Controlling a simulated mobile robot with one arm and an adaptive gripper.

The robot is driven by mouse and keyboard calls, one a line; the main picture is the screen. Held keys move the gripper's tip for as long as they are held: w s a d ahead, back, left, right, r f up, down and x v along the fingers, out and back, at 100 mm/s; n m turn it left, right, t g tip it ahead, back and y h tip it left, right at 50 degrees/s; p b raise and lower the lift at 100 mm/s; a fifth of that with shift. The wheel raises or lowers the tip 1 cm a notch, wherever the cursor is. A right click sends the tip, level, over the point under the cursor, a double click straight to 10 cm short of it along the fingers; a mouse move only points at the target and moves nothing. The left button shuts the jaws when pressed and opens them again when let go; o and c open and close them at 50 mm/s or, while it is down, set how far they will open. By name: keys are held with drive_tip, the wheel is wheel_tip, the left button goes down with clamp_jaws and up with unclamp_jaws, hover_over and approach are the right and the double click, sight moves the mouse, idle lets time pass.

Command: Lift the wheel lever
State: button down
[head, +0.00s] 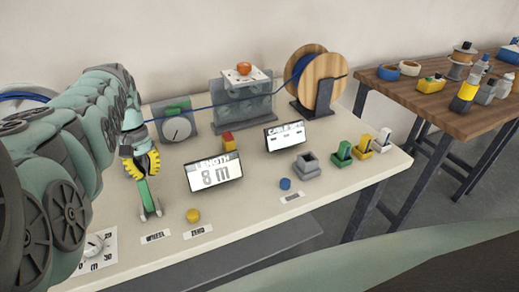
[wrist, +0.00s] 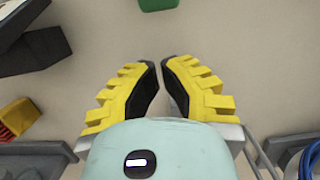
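The wheel lever is a green upright handle (head: 145,195) on a small grey base, behind the "WHEEL" label (head: 155,237) at the left of the table in the head view. A green piece (wrist: 158,4), seemingly the lever, is cut off by the top edge of the wrist view. My gripper (head: 142,172) points down near the top of the lever. In the wrist view its yellow fingers (wrist: 160,66) stand apart with a narrow gap and nothing visible between them. The lever's top is partly hidden by the fingers in the head view.
A display reading "8 M" (head: 214,172) and a yellow button (head: 193,215) stand to the right. A gauge (head: 178,128) and a blue cable (head: 215,104) running to a wooden spool (head: 316,78) lie behind. My arm covers the left side.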

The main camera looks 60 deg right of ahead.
sight(146, 196)
drive_tip(key=s+p, duration=0.1)
drive_tip(key=p, duration=0.3)
drive_tip(key=shift+s+a+r, duration=0.1)
drive_tip(key=shift+a+r, duration=0.05)
drive_tip(key=shift+r, duration=0.05)
drive_tip(key=p, duration=0.2)
drive_tip(key=s+p, duration=0.1)
drive_tip(key=shift+a+r+p, duration=0.25)
drive_tip(key=shift+a+p, duration=0.1)
drive_tip(key=shift+p, duration=0.05)
drive_tip(key=shift+s+a+r+p, duration=0.1)
drive_tip(key=shift+s+a+p, duration=0.35)
drive_tip(key=shift+p, duration=0.45)
drive_tip(key=shift+d, duration=0.1)
